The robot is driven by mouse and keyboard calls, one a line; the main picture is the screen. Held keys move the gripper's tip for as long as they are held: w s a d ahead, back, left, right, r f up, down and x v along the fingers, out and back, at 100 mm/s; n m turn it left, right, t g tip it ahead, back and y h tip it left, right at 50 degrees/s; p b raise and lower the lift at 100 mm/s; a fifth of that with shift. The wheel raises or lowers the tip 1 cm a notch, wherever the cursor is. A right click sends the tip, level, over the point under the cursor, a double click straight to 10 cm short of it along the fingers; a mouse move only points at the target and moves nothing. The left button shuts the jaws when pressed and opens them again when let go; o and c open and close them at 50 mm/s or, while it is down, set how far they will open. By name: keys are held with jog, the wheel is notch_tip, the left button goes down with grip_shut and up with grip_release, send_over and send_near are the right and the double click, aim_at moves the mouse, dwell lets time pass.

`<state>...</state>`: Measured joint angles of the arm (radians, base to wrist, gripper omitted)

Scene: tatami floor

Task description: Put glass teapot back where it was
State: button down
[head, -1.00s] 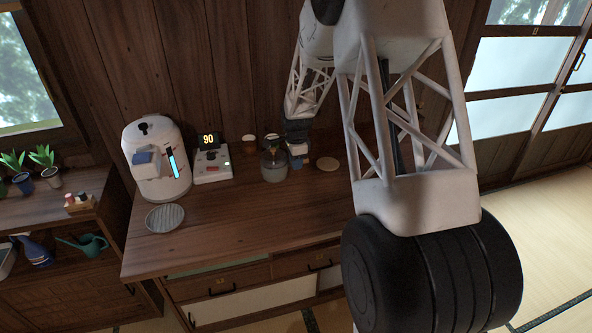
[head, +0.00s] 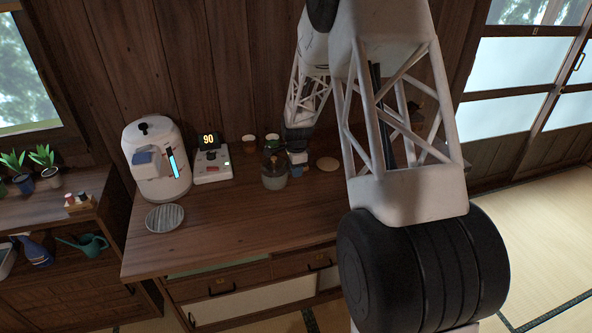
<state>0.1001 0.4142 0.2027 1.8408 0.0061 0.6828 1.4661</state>
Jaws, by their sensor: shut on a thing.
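The glass teapot (head: 274,180) is a small see-through vessel with a greyish lower part, at the back middle of the wooden counter in the head view. My gripper (head: 296,160) is at its right side, shut on it. The fingertips are small and partly hidden, so the exact grip point is unclear. The teapot looks upright; I cannot tell whether its base touches the counter. A round, pale wooden coaster (head: 328,164) lies bare just to the right of my gripper.
A white dispenser (head: 155,165) with a blue light stands at left, beside a small device (head: 211,166) reading 90. Two small jars (head: 249,144) stand behind the teapot. A round ribbed grey dish (head: 165,217) lies front left. The counter's front middle (head: 240,222) is clear.

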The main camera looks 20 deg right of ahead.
jog(key=shift+f, duration=0.1)
jog(key=c, duration=1)
grip_release()
notch_tip(320, 180, up, 12)
dwell(0.6)
